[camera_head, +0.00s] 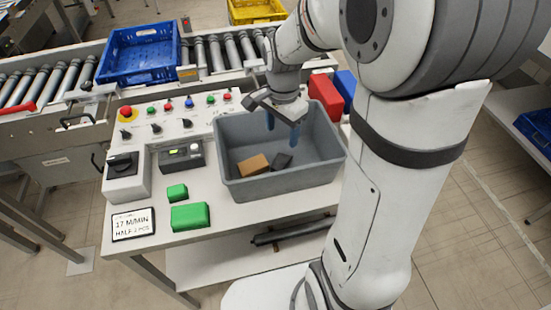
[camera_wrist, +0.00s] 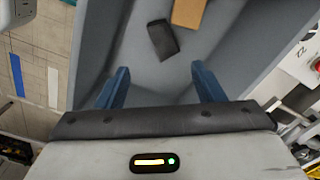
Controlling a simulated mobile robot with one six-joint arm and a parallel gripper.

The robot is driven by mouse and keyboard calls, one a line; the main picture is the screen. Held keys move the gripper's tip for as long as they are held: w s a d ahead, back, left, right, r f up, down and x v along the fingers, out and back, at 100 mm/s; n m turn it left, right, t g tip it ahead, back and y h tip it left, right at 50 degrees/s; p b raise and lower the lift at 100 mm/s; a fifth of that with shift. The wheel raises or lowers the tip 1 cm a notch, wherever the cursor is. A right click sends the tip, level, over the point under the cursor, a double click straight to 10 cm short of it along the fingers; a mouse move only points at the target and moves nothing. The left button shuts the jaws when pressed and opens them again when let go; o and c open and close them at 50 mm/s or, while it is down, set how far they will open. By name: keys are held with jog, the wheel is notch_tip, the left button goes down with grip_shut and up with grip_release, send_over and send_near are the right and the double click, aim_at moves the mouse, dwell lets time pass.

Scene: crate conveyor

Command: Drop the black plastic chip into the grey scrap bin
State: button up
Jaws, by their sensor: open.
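The grey scrap bin (camera_head: 282,186) stands on the white control table. The black plastic chip (camera_head: 281,161) lies inside it on the floor, beside a brown block (camera_head: 253,165). My gripper (camera_head: 282,134) is over the bin, its two blue fingers pointing down, spread apart with nothing between them. In the wrist view my gripper (camera_wrist: 160,85) is open, and the black chip (camera_wrist: 163,39) lies beyond the fingertips on the bin floor. The brown block (camera_wrist: 189,12) is next to the chip at the top edge.
Green blocks (camera_head: 189,217) and a sign (camera_head: 133,224) are on the table left of the bin. A control panel (camera_head: 180,117) is behind them. Red (camera_head: 326,95) and blue (camera_head: 346,85) objects stand behind the bin. A blue crate (camera_head: 140,55) sits on the roller conveyor.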

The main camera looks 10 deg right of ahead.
notch_tip(320, 180, up, 8)
jog(key=shift+b, duration=0.35)
jog(key=shift+f, duration=0.1)
dwell(0.5)
jog(key=s+f+n+t, duration=0.1)
jog(key=s+n+t, duration=0.2)
jog(key=s+n, duration=0.9)
jog(key=shift+s, duration=1.2)
jog(key=shift+d, duration=0.1)
dwell(1.1)
